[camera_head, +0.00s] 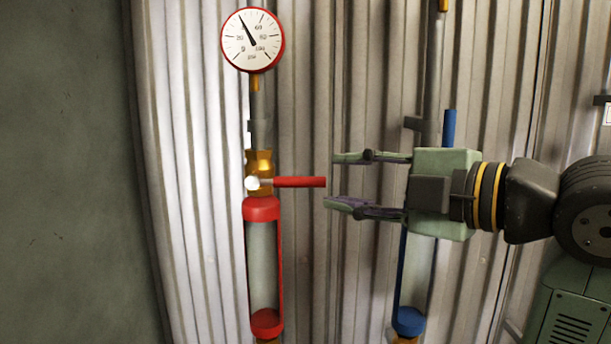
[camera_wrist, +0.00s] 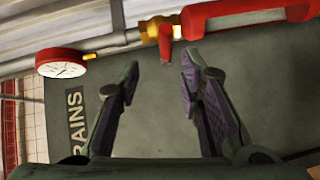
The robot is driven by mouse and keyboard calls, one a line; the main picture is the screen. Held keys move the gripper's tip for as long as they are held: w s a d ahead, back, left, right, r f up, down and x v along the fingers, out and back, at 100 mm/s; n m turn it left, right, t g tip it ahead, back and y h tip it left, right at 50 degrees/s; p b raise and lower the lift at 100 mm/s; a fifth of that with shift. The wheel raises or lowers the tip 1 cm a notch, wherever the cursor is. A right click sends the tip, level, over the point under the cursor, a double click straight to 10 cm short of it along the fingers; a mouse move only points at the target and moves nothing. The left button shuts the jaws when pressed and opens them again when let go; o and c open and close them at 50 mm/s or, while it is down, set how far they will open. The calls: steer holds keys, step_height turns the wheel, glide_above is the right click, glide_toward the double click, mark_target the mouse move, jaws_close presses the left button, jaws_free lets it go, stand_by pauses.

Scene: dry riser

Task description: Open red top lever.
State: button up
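The red top lever (camera_head: 300,182) sticks out to the right, level, from a brass valve (camera_head: 260,162) on the red riser pipe. My gripper (camera_head: 328,180) is open, with its two fingers one above the other, just right of the lever's free end. In the head view the lever tip lies at about the height of the gap between the fingertips, and nothing is held. In the wrist view the red lever (camera_wrist: 165,42) points toward my gripper (camera_wrist: 158,72), beyond the open fingertips and between their lines. I cannot tell whether any finger touches it.
A round gauge (camera_head: 252,40) with a red rim stands above the valve. A red pipe section (camera_head: 262,208) is below it. A blue pipe section (camera_head: 408,320) and a blue lever (camera_head: 449,128) are behind my gripper.

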mark_target(309, 182)
steer(key=shift+h, duration=0.3)
steer(key=p+x, duration=0.1)
steer(key=x, duration=0.2)
steer(key=p+x, duration=0.1)
steer(key=x, duration=0.5)
steer(key=shift+w+f+p, duration=0.15)
steer(key=shift+f+p, duration=0.2)
steer(key=shift+p, duration=0.05)
steer(key=shift+c, duration=0.6)
steer(key=shift+d, duration=0.1)
jaws_close()
